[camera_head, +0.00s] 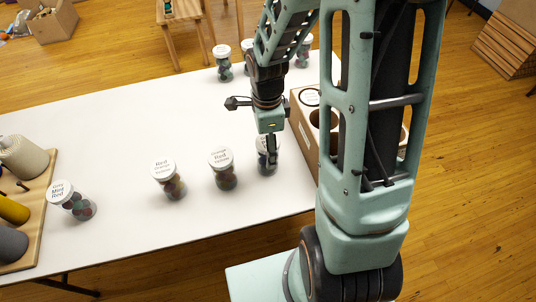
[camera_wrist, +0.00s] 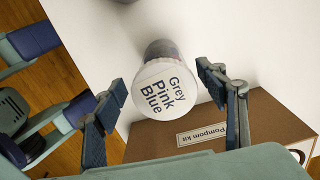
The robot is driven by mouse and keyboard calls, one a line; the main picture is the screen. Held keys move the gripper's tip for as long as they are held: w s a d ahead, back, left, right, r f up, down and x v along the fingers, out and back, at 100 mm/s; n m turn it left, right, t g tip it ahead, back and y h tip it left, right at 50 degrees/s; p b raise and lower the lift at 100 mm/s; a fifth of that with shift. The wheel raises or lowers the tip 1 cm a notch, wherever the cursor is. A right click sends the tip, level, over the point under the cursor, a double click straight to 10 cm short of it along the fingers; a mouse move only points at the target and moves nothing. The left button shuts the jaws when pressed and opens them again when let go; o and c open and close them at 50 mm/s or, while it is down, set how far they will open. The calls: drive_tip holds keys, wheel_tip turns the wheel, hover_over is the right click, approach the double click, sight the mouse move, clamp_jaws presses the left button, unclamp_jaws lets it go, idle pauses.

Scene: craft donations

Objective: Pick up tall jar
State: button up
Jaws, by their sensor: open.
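A clear jar with a white lid labelled "Grey Pink Blue" (camera_wrist: 164,100) stands on the white table between my fingers in the wrist view. In the head view the same jar (camera_head: 263,166) is partly hidden behind my gripper (camera_head: 270,157). My gripper is open, with one finger on each side of the lid in the wrist view (camera_wrist: 161,82). A gap shows on both sides of the lid. I cannot tell how far down the fingers reach. Similar jars stand to the left: "Red Yellow" (camera_head: 224,177), "Red Orange" (camera_head: 170,184) and "Grey Mint Red" (camera_head: 78,204).
A cardboard "Pompom kit" box (camera_wrist: 237,122) with round holes stands close beside the jar; it also shows in the head view (camera_head: 304,133). Several jars, one at the left (camera_head: 222,66), stand at the table's far edge. A wooden board (camera_head: 43,205) holds yarn cones at the left. The table's middle (camera_head: 120,125) is clear.

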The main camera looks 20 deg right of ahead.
drive_tip(key=shift+w+f, duration=0.2)
drive_tip(key=shift+f, duration=2.45)
drive_tip(key=shift+c, duration=0.7)
drive_tip(key=c, duration=1.2)
drive_tip(key=shift+o, duration=0.2)
drive_tip(key=shift+r, duration=0.1)
